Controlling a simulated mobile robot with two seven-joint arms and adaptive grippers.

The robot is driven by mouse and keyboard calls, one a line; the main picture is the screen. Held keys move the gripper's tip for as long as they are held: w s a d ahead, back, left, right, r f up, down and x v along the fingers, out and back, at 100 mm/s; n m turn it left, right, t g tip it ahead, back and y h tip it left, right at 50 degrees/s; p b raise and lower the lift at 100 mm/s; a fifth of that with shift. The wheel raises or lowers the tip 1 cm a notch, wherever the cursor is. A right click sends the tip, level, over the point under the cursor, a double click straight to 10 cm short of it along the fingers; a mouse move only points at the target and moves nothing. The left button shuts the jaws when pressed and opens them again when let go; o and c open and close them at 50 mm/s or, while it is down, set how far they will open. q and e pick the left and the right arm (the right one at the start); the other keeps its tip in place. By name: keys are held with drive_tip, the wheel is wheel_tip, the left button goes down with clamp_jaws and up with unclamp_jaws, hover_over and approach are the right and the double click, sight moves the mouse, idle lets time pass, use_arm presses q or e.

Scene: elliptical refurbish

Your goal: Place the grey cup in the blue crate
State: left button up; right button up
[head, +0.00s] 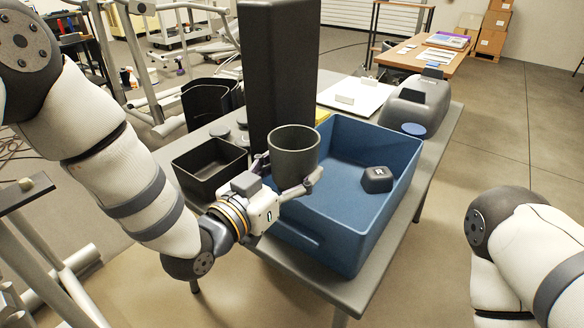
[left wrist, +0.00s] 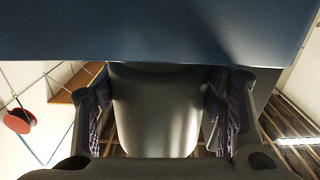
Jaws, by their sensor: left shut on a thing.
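The grey cup (head: 293,152) is upright in my left gripper (head: 288,172), whose fingers are shut around its sides. In the head view it is in front of the left part of the blue crate (head: 345,240), overlapping its left wall; its exact height over the rim is hard to tell. In the left wrist view the cup (left wrist: 156,110) fills the space between the fingers (left wrist: 160,120), with the blue crate wall (left wrist: 150,35) across the top. A small dark block (head: 376,180) lies on the crate floor. My right gripper is not in view.
A tall black box (head: 275,60) stands behind the cup. A small black open bin (head: 209,168) is left of the crate on the grey table (head: 432,165). A grey device (head: 415,98) and a blue disc (head: 413,129) are behind the crate. Most of the crate floor is clear.

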use_arm(q)
drive_tip(key=shift+r, duration=0.2)
drive_tip(key=shift+f, duration=0.65)
drive_tip(key=o, duration=1.9)
drive_tip(key=shift+c, duration=0.2)
drive_tip(key=shift+r, duration=0.15)
